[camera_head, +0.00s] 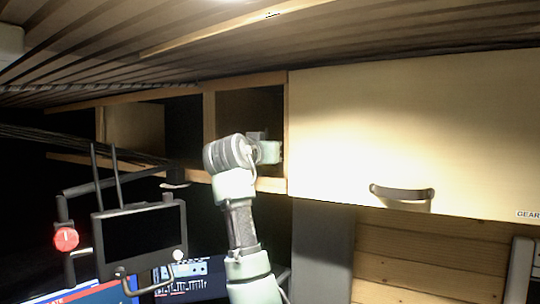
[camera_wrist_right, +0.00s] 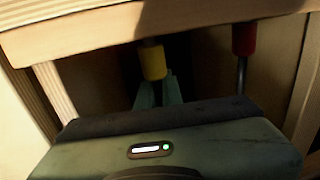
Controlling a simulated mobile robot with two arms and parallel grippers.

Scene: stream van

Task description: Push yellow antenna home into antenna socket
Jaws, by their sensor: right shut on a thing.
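My right gripper (camera_head: 268,152) reaches into an open cubby of the overhead cabinet in the head view. In the right wrist view its two pale green fingers (camera_wrist_right: 160,90) are shut on the yellow antenna (camera_wrist_right: 153,62), which shows as a short yellow cylinder just under a wooden edge. The antenna's other end and the antenna socket are hidden, so I cannot tell how they meet. My left gripper is not in view.
In the right wrist view a red cylinder on a thin metal rod (camera_wrist_right: 243,40) stands right of the antenna. A wooden board (camera_wrist_right: 100,32) crosses above. The closed cabinet door (camera_head: 400,130) is right of the arm; a monitor (camera_head: 142,236) is at lower left.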

